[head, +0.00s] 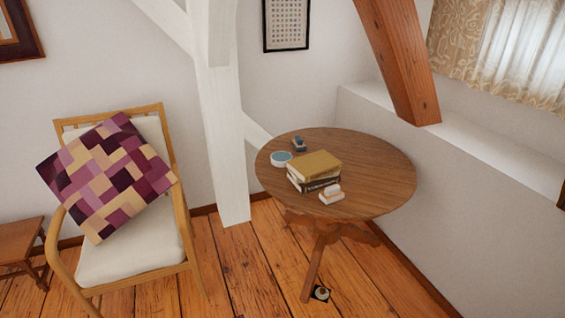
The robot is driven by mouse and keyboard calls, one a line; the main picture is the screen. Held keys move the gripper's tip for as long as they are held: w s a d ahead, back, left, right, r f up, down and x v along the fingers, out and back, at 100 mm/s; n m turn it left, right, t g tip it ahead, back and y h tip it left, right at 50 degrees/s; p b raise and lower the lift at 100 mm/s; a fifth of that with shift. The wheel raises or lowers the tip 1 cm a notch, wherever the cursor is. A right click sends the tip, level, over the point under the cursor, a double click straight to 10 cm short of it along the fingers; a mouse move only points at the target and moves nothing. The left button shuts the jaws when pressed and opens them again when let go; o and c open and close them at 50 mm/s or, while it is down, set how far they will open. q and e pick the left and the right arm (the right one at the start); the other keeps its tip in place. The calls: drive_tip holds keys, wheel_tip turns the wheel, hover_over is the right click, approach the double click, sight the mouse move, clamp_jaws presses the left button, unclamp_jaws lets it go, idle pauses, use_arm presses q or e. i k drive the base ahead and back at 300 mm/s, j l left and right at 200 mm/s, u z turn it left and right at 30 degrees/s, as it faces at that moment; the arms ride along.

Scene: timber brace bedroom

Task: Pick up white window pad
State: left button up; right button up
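A small white pad (331,194) with a rounded knob-like top rests on the round wooden table (385,180), just in front of a stack of books. It appears to be the white window pad. A small dark blue object (299,144), possibly another pad, lies toward the back of the table. Neither of my grippers shows in the head view.
The stacked books (315,168) and a round blue-topped dish (281,159) share the table. A chair (130,255) with a patchwork cushion (107,178) stands left. A white post (222,140) and slanted wooden brace (400,60) rise behind. The table's right side is clear.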

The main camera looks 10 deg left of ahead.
sight(332, 193)
drive_tip(key=i+j, duration=0.2)
drive_tip(key=i, duration=0.3)
drive_tip(key=i+j, duration=0.2)
drive_tip(key=i, duration=0.3)
drive_tip(key=i+z, duration=0.05)
